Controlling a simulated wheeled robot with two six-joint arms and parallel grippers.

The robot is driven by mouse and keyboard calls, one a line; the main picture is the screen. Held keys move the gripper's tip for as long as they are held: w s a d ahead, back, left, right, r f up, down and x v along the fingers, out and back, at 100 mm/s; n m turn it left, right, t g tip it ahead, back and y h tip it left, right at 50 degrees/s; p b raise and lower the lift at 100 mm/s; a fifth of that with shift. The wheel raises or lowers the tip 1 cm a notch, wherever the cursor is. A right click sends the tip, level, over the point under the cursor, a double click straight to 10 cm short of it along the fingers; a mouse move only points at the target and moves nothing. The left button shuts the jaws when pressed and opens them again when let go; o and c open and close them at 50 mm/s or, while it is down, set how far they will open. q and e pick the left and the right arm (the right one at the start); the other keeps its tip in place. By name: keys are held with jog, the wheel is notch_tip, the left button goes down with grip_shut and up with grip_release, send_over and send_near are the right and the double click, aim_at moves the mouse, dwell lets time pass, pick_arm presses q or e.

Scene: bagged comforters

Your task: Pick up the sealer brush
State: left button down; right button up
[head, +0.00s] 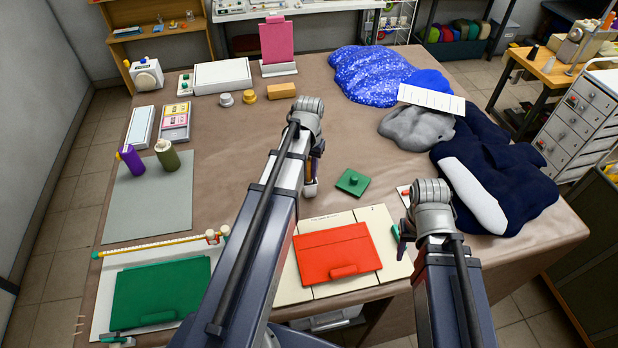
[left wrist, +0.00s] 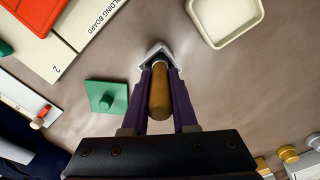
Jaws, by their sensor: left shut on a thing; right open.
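The sealer brush (left wrist: 160,92) shows in the left wrist view as a brown wooden handle with a pale angular end. My left gripper (left wrist: 159,72) is shut on it, with the purple fingers on both sides of the handle. In the head view my left gripper (head: 314,178) is over the middle of the table, and the brush is mostly hidden by it. I cannot tell whether the brush touches the table. My right gripper (head: 400,238) is open and empty near the table's right front, beside the folding board.
A green knobbed block (head: 352,182) lies right of my left gripper. A red panel (head: 338,257) lies on the folding board (head: 375,219). A cream tray (left wrist: 245,30) shows in the left wrist view. Dark blue and grey bundles (head: 500,165) fill the right side.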

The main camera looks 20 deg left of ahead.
pick_arm(q)
jog(key=shift+r, duration=0.15)
notch_tip(320, 180, up, 10)
jog(key=p, duration=1)
jog(key=shift+s+f, duration=0.1)
jog(key=shift+f, duration=0.1)
